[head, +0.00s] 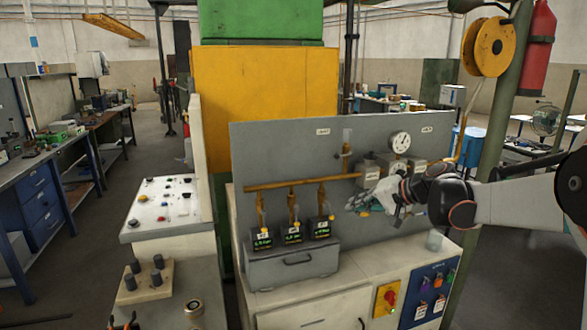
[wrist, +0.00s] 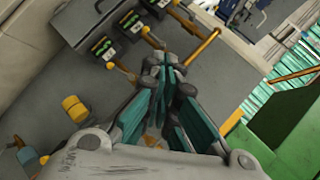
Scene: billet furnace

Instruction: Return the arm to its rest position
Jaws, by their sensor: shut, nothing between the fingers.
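My gripper (head: 358,201) reaches in from the right in the head view, in front of the grey panel (head: 290,150). It points left, near the right end of the brass pipe (head: 305,182). In the wrist view my gripper (wrist: 168,62) has its teal-padded fingers together at the tips, with nothing held. Part of the panel's lower right area is hidden behind the gripper and arm.
Three labelled black meters (head: 292,232) sit on a grey box below the pipe. A round gauge (head: 400,143) is mounted above my gripper. A green post (head: 490,150) rises behind the arm.

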